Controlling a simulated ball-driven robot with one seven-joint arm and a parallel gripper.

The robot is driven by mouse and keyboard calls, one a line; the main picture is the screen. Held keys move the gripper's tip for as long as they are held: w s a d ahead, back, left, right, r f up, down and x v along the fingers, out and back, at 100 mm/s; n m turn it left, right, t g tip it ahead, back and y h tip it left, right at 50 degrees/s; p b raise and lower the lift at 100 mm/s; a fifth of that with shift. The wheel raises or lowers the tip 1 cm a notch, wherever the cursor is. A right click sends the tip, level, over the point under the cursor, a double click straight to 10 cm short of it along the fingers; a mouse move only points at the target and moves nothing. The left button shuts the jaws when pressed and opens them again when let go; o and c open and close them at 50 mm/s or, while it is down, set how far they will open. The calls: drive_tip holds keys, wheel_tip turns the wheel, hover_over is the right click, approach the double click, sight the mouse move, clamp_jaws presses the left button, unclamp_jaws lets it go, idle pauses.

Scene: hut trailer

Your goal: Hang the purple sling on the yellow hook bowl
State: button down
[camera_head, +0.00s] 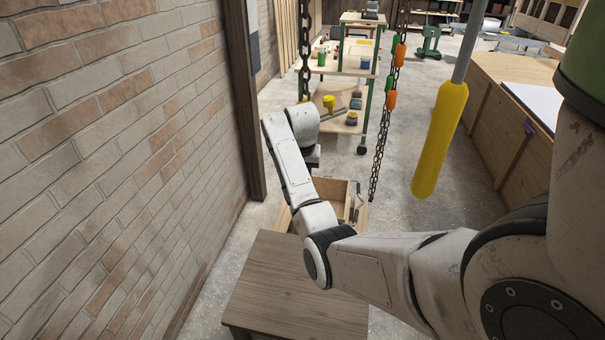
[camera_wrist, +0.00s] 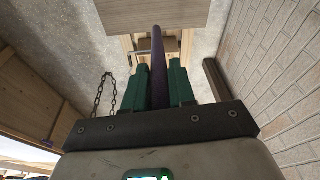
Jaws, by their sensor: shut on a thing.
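In the wrist view, my gripper (camera_wrist: 159,80) has two green fingers shut on the purple sling (camera_wrist: 158,55). The sling shows as a narrow dark purple strip standing out past the fingertips; its lower part is hidden between them. In the head view, the gripper fingers and the sling are hidden behind my arm. A long yellow body with a rounded lower end (camera_head: 440,140) hangs from a grey rod to the right of my forearm, well apart from my gripper. No hook shows on it, and I cannot tell whether it is the yellow hook bowl.
A brown wooden table (camera_head: 290,285) stands below my arm. A brick wall (camera_head: 110,150) runs along the left. A chain with orange and green links (camera_head: 385,110) hangs beyond my arm. A wooden bench (camera_head: 510,80) is at right; a shelf cart (camera_head: 345,65) stands further back.

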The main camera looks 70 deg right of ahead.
drive_tip(key=c, duration=0.9)
unclamp_jaws()
drive_tip(key=shift+o, duration=0.2)
drive_tip(key=shift+r, duration=0.1)
